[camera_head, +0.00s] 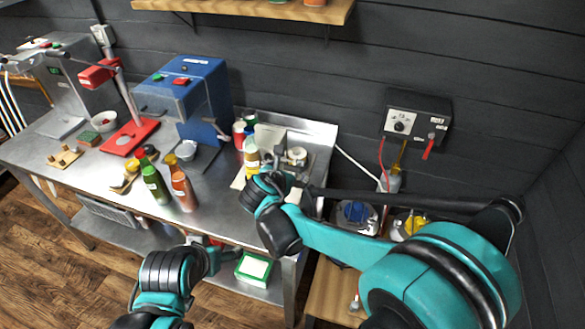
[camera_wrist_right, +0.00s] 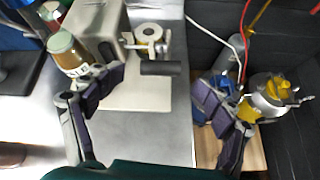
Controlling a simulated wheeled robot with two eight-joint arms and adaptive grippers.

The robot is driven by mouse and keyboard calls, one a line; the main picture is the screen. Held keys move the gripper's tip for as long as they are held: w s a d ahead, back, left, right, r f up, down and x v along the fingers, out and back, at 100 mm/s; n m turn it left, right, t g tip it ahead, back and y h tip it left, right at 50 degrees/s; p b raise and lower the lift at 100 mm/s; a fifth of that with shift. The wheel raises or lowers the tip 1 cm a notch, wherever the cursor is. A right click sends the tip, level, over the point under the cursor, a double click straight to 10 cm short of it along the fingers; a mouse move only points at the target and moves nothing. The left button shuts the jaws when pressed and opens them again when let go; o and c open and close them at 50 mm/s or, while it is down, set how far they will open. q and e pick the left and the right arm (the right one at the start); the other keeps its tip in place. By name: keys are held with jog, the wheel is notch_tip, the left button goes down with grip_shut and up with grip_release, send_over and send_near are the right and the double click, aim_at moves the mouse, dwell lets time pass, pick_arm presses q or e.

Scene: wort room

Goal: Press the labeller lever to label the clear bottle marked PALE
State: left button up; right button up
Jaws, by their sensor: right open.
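The labeller (camera_head: 270,136) stands at the right end of the steel bench, with a paper roll (camera_wrist_right: 149,33) on it. Its dark lever handle (camera_wrist_right: 160,68) shows in the right wrist view. A clear bottle with amber contents (camera_wrist_right: 68,52) stands at the labeller's left side; it also shows in the head view (camera_head: 251,156). In the head view my right gripper (camera_head: 275,188) partly hides the labeller. My left gripper (camera_head: 214,256) is low before the bench; its fingers are unclear.
A green bottle (camera_head: 155,182) and a brown bottle (camera_head: 183,188) stand on the bench (camera_head: 222,200). A blue machine (camera_head: 190,88) and a red press (camera_head: 128,136) stand further left. Yellow-topped and blue-topped containers sit right of the bench, near a wall control box (camera_head: 415,115).

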jog(key=v, duration=0.5)
dwell(0.3)
jog(key=s+d+f+m+g+y+b, duration=0.1)
jog(key=s+d+m+g, duration=0.1)
jog(key=s+d+m, duration=0.45)
jog(key=s+d+f+m+g+b, duration=0.1)
jog(key=s+d+m, duration=0.3)
jog(key=d+m, duration=0.5)
jog(key=s+d+f+m+y+b, duration=0.1)
jog(key=s+d+f+m, duration=0.3)
jog(key=s+m, duration=0.6)
jog(key=m+y, duration=0.1)
jog(key=m, duration=0.3)
jog(key=shift+s+d+f+m+g+b, duration=0.2)
jog(key=shift+s+d+m+g+b, duration=0.05)
jog(key=shift+s+m+g+b, duration=0.1)
